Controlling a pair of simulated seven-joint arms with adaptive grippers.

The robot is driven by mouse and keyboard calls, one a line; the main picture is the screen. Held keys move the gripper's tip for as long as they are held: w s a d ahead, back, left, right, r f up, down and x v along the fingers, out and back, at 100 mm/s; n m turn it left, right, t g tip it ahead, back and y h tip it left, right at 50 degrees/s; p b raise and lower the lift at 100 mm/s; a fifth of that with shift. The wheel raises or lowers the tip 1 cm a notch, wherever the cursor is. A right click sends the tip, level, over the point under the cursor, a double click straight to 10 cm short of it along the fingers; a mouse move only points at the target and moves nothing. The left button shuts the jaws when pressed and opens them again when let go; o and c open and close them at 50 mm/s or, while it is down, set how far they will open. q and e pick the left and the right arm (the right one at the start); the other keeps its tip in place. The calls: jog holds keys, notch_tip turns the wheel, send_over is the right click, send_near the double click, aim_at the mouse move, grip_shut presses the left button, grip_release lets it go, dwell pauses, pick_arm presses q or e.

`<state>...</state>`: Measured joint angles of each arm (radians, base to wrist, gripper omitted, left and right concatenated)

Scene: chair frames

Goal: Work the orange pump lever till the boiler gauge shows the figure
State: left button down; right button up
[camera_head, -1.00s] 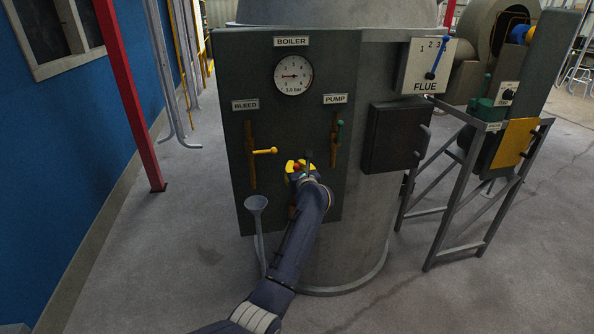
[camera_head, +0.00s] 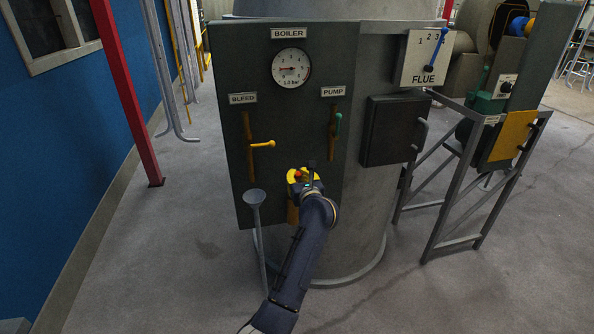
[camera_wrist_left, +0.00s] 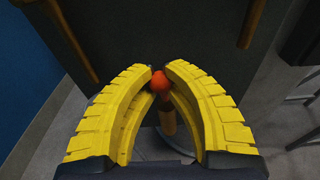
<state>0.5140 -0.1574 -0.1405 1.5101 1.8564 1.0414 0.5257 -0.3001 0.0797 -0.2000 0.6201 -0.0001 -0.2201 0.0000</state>
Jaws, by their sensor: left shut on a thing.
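The boiler gauge (camera_head: 291,68) is a round white dial high on the dark panel. My left gripper (camera_head: 301,176), with yellow fingers, is low in front of the panel. In the head view the fingers hide most of the lever. My right gripper is not in view.
A dark door (camera_head: 393,131) and FLUE plate (camera_head: 425,58) are right.

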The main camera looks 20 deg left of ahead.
pick_arm(q)
jog(key=shift+s+d+f, duration=0.1)
jog(key=shift+s+d, duration=0.05)
dwell(0.3)
jog(key=s+f, duration=0.1)
jog(key=s+d+f, duration=0.1)
jog(key=s+f, duration=0.1)
jog(key=shift+d, duration=0.3)
jog(key=shift+w, duration=0.1)
jog(key=shift+w+a+r, duration=0.45)
jog(key=shift+w+r, duration=0.25)
jog(key=shift+w, duration=0.05)
jog(key=shift+w+a+r, duration=0.45)
jog(key=shift+w+r, duration=0.2)
jog(key=shift+w, duration=0.15)
jog(key=shift+w+a+r, duration=0.45)
jog(key=shift+w+r, duration=0.25)
jog(key=shift+w, duration=0.05)
jog(key=shift+r, duration=0.1)
